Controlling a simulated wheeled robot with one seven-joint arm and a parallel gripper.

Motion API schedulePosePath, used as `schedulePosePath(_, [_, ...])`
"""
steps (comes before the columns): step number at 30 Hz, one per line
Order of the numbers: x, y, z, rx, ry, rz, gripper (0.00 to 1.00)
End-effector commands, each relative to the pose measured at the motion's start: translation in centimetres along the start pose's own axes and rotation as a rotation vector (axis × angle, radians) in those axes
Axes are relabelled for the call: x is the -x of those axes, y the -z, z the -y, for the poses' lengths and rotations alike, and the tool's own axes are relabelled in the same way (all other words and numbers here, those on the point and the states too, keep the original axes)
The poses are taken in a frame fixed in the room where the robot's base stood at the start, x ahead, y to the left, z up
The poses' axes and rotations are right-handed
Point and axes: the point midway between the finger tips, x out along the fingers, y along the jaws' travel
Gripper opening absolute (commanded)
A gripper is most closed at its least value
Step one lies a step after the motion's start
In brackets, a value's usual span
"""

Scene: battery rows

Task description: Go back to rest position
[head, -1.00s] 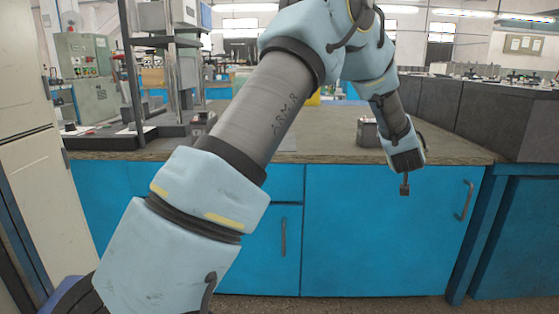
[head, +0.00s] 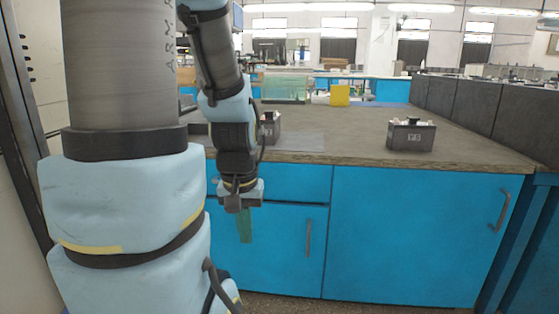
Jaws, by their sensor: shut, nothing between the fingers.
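My gripper (head: 238,204) hangs pointing down in front of the bench's near edge, left of the middle of the head view. It is shut and holds nothing. A narrow green strip shows just below it against the blue cabinet; I cannot tell what it is. My arm fills the left of the view. One grey battery (head: 411,136) with a label stands upright on the bench top at the right, apart from my gripper. Another battery (head: 271,128) stands further left, partly hidden behind my arm.
The bench (head: 330,135) has a wide bare top and blue cabinet doors (head: 410,235) below. A dark raised counter (head: 470,105) runs along the right. A yellow box (head: 340,95) stands at the back. A pale panel (head: 30,200) is close on the left.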

Motion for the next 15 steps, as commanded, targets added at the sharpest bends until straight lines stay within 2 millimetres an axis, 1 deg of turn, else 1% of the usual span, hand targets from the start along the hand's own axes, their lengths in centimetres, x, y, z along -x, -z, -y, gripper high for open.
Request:
schedulePosePath(1, [2.0, 0.7, -0.2, -0.006, -0.002, -0.008, 0.0])
schedulePosePath(5, [4.5, 1.1, -0.3, -0.008, -0.003, -0.009, 0.0])
schedulePosePath(8, [6.7, 1.4, -0.3, -0.009, -0.003, -0.01, 0.0])
schedulePosePath(11, [9.4, 1.8, -0.3, -0.009, -0.003, -0.011, 0.0])
schedulePosePath(15, [13.9, 2.4, -0.4, -0.01, -0.003, -0.011, 0.0])
